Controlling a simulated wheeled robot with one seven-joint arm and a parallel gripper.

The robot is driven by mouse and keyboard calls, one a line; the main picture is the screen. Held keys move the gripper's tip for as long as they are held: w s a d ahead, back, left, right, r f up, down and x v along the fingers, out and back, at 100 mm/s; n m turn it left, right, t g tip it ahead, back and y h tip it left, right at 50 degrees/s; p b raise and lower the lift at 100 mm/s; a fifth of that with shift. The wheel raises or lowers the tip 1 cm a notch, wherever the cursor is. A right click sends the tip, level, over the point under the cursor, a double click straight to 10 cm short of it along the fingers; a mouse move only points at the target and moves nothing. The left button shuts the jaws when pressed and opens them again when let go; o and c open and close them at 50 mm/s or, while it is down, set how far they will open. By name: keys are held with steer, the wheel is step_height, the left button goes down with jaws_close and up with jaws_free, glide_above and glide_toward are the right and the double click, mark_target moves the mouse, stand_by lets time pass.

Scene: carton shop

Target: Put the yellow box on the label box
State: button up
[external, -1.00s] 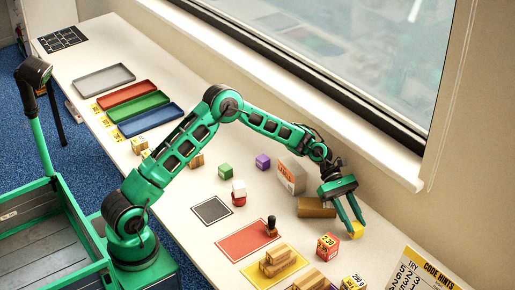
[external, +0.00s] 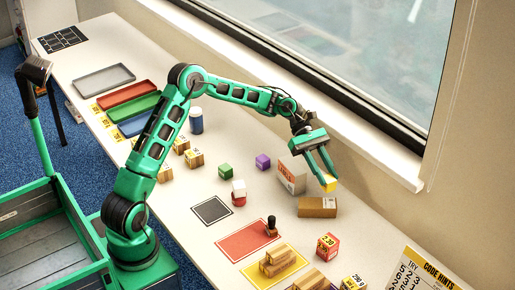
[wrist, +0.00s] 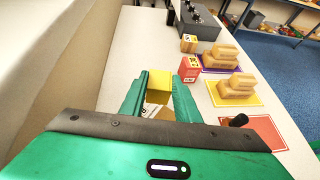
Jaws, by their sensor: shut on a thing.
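The small yellow box (external: 331,184) is between the fingers of my gripper (external: 323,176), which is shut on it and holds it above the counter. In the wrist view the yellow box (wrist: 160,81) shows between the green fingers of my gripper (wrist: 162,88). A white-grey box with an orange-red printed label (external: 291,177) stands upright on the counter, just left of the held box. A brown carton (external: 317,207) with a small dark mark lies below the held box in the picture. I cannot tell the exact height above either one.
A red numbered cube (external: 327,246), a stamp (external: 271,226) on a red mat (external: 245,243), and wooden blocks (external: 278,261) on a yellow mat stand nearer the front. Purple (external: 263,161) and green (external: 225,171) cubes are further left. The window wall (external: 400,180) runs behind.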

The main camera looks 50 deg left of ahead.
steer(key=s+a+r+n+t, duration=0.2)
steer(key=a+r, duration=0.1)
steer(key=a, duration=0.6)
steer(key=s+a+r+n+t, duration=0.1)
steer(key=a+r+n+t, duration=0.15)
steer(key=a, duration=0.75)
steer(key=s+a+r+n+t, duration=0.2)
steer(key=a+r, duration=0.1)
steer(key=a, duration=0.6)
glide_above(288, 163)
steer(key=shift+m+y, duration=0.25)
steer(key=shift+y, duration=0.15)
step_height(288, 163, down, 6)
steer(key=shift+f, duration=2.2)
steer(key=o, duration=1)
steer(key=shift+f, duration=0.1)
steer(key=shift+o, duration=0.2)
